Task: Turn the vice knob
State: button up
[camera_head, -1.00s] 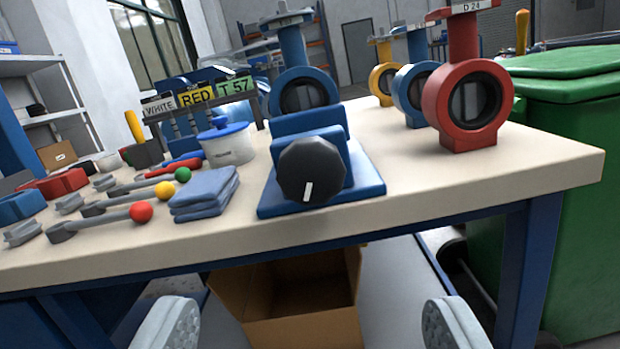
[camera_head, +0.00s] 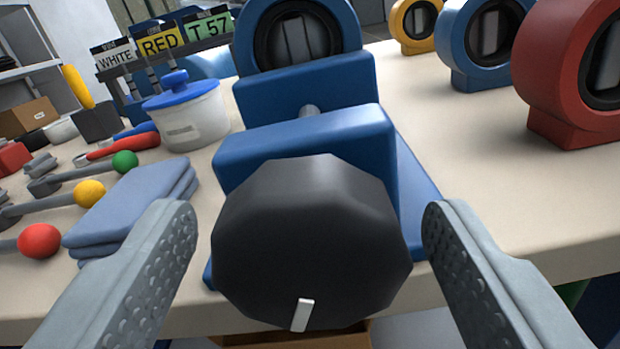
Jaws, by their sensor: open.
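The vice knob (camera_head: 310,240) is a large black faceted knob on the near face of the blue vice (camera_head: 305,140). Its white mark (camera_head: 302,315) sits at the bottom, slightly left of centre. My gripper (camera_head: 307,235) is open, with one grey studded finger to the left of the knob and one to the right. Gaps show between both fingers and the knob, so neither seems to touch it. A blue butterfly valve (camera_head: 298,30) stands behind the vice.
Folded blue cloths (camera_head: 130,210) lie close by the left finger. Levers with red (camera_head: 39,241), yellow and green balls lie further left. A white tub (camera_head: 185,115) with a blue lid stands behind them. A red valve (camera_head: 570,75) stands at right. The tabletop (camera_head: 465,170) right of the vice is clear.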

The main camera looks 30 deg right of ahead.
jog(key=shift+w+d, duration=0.2)
jog(key=shift+w, duration=0.1)
jog(key=shift+c, duration=0.5)
jog(key=c, duration=0.9)
jog(key=shift+m, duration=0.5)
jog(key=o, duration=1)
jog(key=shift+s, duration=0.1)
